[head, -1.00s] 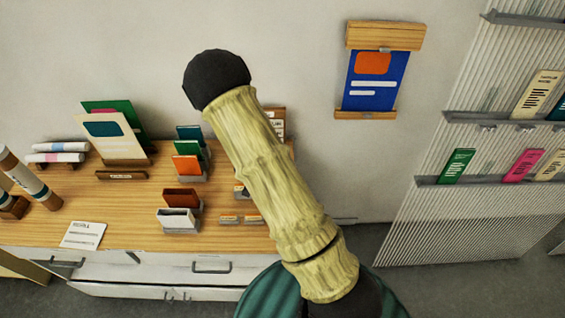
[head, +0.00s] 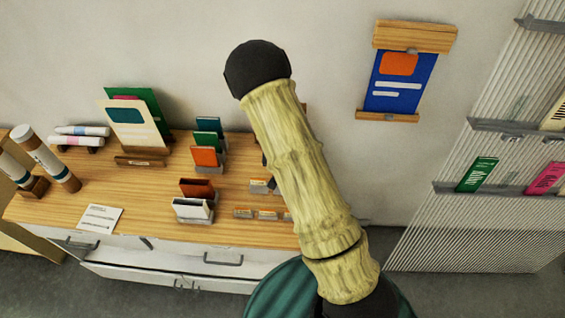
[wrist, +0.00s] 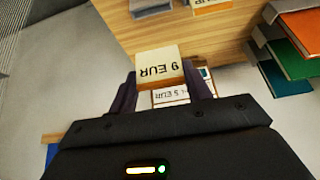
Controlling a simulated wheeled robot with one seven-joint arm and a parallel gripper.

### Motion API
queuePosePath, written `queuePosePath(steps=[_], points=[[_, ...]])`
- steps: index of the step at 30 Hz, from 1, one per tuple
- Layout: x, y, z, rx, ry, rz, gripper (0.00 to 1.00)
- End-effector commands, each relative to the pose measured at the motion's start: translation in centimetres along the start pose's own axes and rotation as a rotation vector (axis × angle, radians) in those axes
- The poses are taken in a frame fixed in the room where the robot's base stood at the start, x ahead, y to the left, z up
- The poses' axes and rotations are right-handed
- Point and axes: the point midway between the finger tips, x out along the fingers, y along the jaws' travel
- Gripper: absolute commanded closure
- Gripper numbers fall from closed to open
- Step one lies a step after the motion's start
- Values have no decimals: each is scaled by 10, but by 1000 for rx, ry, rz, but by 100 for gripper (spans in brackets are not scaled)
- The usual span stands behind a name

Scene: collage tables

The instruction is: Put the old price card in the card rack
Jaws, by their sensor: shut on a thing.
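In the wrist view my gripper (wrist: 162,90) is shut on a small cream price card marked "9 EUR" (wrist: 158,62), which appears upside down. In the head view my arm hides the gripper and the held card. Small card holders with pale cards (head: 242,213) stand near the table's front edge, and another small card (head: 259,186) stands behind them. I cannot tell which of these is the card rack.
The wooden table (head: 150,215) also carries orange, green and white card boxes (head: 193,210), a flat sheet (head: 100,218) and rolled tubes (head: 45,158). A blue poster (head: 395,82) hangs on the wall. A ribbed panel with card ledges (head: 500,187) stands at the right.

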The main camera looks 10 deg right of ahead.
Motion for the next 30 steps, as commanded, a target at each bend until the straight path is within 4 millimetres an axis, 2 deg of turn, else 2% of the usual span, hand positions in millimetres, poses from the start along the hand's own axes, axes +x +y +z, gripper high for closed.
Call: queuePosePath(steps=[30], points=[[64,0,33,-1,0,0,72]])
